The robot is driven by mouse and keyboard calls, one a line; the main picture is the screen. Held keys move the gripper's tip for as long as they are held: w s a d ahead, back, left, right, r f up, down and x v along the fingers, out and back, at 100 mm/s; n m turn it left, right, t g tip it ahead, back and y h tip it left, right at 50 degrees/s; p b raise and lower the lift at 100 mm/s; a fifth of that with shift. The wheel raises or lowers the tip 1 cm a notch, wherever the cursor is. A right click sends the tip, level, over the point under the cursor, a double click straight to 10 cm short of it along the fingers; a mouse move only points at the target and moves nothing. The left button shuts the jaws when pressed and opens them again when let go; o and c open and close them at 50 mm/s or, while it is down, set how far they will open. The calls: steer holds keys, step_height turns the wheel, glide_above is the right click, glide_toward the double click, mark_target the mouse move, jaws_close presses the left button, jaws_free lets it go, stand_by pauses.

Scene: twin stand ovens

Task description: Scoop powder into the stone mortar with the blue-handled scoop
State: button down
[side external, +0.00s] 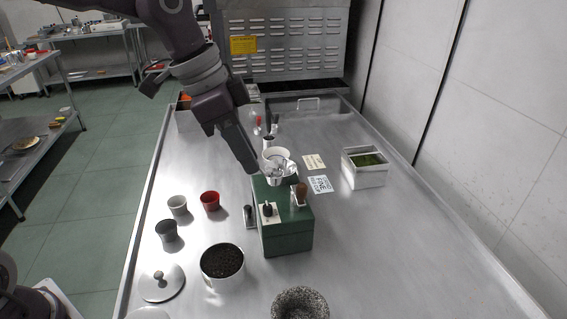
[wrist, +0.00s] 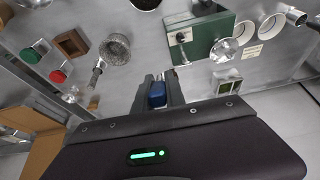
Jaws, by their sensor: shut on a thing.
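The stone mortar (side external: 300,304) is a speckled grey bowl at the bottom edge of the side view, partly cut off. My gripper (side external: 254,170) points down beside the far end of the green box, well away from the mortar. In the wrist view my gripper (wrist: 158,97) is shut on the blue handle (wrist: 157,94) of the scoop. The scoop's bowl cannot be made out for certain. A white vessel (side external: 271,153) stands just beyond the fingertips in the side view. I cannot tell whether powder is in it or on the scoop.
The green box (side external: 286,238) stands mid-table with small items on top. A pot of dark grains (side external: 222,262), a lid (side external: 162,284), a red cup (side external: 210,201) and other cups stand left of it. A pale box (side external: 365,178) stands right. The right front table is clear.

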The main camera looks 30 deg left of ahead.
steer(key=s+a+f, duration=0.2)
steer(key=s+a, duration=0.5)
steer(key=a, duration=0.1)
steer(key=f+g+y, duration=0.1)
steer(key=f, duration=0.5)
steer(key=w+d+f+g+y, duration=0.1)
steer(key=f, duration=0.6)
steer(key=d+f+g+y, duration=0.1)
steer(key=f, duration=0.6)
steer(key=shift+w+f, duration=0.2)
steer(key=shift+w, duration=0.05)
steer(key=shift+w+d, duration=0.15)
steer(key=shift+s+a, duration=0.4)
steer(key=shift+r+t+h, duration=0.4)
step_height(320, 180, up, 6)
steer(key=s+a+t+h, duration=0.1)
steer(key=t+h, duration=0.1)
steer(key=shift+s+a+f, duration=0.2)
steer(key=shift+s+a, duration=0.05)
steer(key=shift+s, duration=0.05)
